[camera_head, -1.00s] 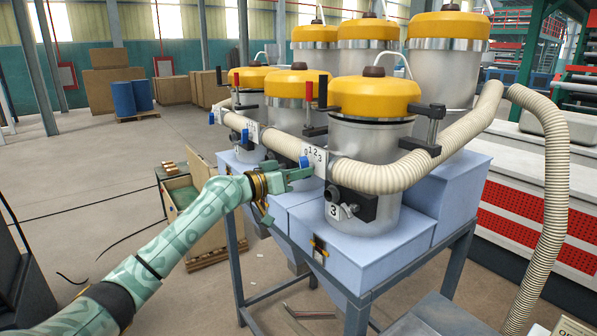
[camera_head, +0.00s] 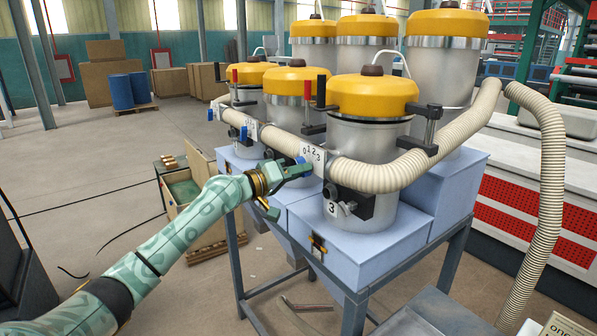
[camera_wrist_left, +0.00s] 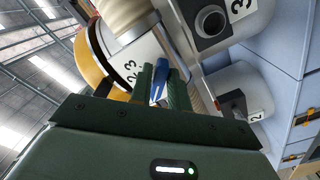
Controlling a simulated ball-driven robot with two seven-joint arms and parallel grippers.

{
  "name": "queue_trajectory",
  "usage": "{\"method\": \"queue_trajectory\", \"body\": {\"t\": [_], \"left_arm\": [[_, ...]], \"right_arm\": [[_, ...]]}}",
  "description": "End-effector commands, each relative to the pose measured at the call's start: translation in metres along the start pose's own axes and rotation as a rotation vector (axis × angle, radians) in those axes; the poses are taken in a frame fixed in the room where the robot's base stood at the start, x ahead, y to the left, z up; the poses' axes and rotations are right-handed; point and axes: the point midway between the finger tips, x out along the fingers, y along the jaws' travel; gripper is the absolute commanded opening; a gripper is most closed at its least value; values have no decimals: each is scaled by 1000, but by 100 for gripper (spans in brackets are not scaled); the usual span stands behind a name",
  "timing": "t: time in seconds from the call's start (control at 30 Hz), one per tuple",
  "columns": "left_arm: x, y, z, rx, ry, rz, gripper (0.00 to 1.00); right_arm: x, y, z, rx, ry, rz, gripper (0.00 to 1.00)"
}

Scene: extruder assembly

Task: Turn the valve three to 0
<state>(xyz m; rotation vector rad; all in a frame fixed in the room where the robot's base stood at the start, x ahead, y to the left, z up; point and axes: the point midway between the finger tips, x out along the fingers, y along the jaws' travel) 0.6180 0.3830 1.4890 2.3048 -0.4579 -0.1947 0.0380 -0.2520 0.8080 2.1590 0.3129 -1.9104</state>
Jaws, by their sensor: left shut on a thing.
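The valve three dial plate (camera_head: 313,155), white with the numbers 0 to 3, sits on the pipe by the front hopper (camera_head: 372,135) marked 3. The plate also shows in the left wrist view (camera_wrist_left: 131,66). My left gripper (camera_head: 299,168) is at the plate, its fingers (camera_wrist_left: 160,84) shut on the blue valve handle (camera_wrist_left: 160,84). In the head view the fingers mostly cover the handle; a little blue shows. In the wrist view the handle lies between the two dark green fingers. I cannot tell exactly which number the handle points to. My right gripper is not in view.
A ribbed cream hose (camera_head: 400,172) runs right from the plate. Other blue valve handles (camera_head: 243,133) sit farther left along the pipe. Pale blue bases (camera_head: 350,246) on a metal frame stand below. An open crate (camera_head: 183,190) stands on the floor behind my left arm.

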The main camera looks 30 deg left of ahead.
Motion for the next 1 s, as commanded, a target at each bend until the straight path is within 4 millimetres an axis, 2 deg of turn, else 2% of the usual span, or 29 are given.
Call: {"method": "queue_trajectory", "body": {"t": [0.3, 0.33, 0.37, 0.4, 0.67, 0.77, 0.87, 1.0], "left_arm": [[0, 1, -2, -2, 5, 2, 0], [0, 1, -2, -2, 5, 2, 24], [0, 1, -2, -2, 5, 2, 32], [0, 1, -2, -1, 4, 1, 35], [-1, 0, -1, 0, 2, 0, 35], [-8, -2, 0, 2, 2, -1, 35], [-24, -3, 1, 5, 0, -3, 35], [-60, -5, 5, 7, -5, -4, 35]], "right_arm": [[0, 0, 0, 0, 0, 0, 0], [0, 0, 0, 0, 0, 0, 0], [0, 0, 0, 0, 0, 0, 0], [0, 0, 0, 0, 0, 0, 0], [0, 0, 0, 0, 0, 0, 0], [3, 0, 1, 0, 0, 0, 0], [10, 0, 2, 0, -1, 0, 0], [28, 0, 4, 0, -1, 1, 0]]}}
